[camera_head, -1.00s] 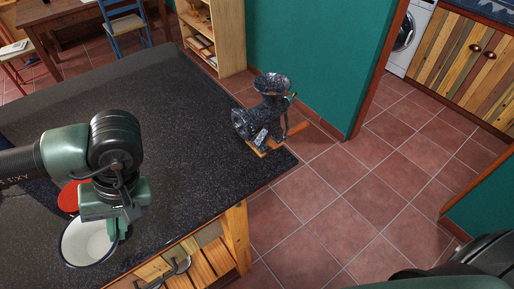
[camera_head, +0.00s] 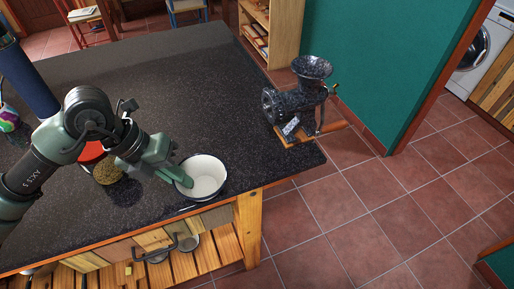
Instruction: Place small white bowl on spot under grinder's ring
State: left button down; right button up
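The small white bowl (camera_head: 207,177) has a dark rim and is upright near the front edge of the dark counter, left of its front right corner. My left gripper (camera_head: 186,180) is at the bowl's left rim, with its green fingers touching or overlapping the wall; whether they are clamped on it is hard to see. The dark speckled grinder (camera_head: 297,98) stands on a wooden board at the counter's right edge, its round ring (camera_head: 270,106) facing left. The counter spot below the ring is bare. My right gripper is out of view.
The dark counter (camera_head: 190,90) is clear between the bowl and the grinder. A jar with greenish-brown contents (camera_head: 108,172) and a red lid-like thing (camera_head: 91,152) sit beside my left arm. A dark blue cylinder (camera_head: 28,80) stands at the far left. A drawer handle is below the counter edge.

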pick_arm(q)
jog(key=shift+w+a+n, duration=0.1)
jog(key=shift+w+n, duration=0.05)
jog(key=shift+n, duration=0.25)
jog(key=shift+w+d, duration=0.2)
jog(key=shift+w, duration=0.1)
jog(key=w+d+p, duration=0.2)
jog(key=w+d, duration=0.2)
jog(key=d, duration=0.1)
jog(key=w+d+p, duration=0.2)
jog(key=w+d, duration=0.3)
jog(key=shift+w+d, duration=0.2)
jog(key=shift+w, duration=0.1)
jog(key=shift+w+d+f+p, duration=0.2)
jog(key=shift+w+d+p, duration=0.25)
jog(key=shift+w+d, duration=0.15)
jog(key=shift+w+d+f+p, duration=0.15)
jog(key=shift+w+d+p, duration=0.25)
jog(key=shift+w+d, duration=0.15)
jog(key=shift+f, duration=0.4)
jog(key=shift+s, duration=0.1)
jog(key=shift+a, duration=0.1)
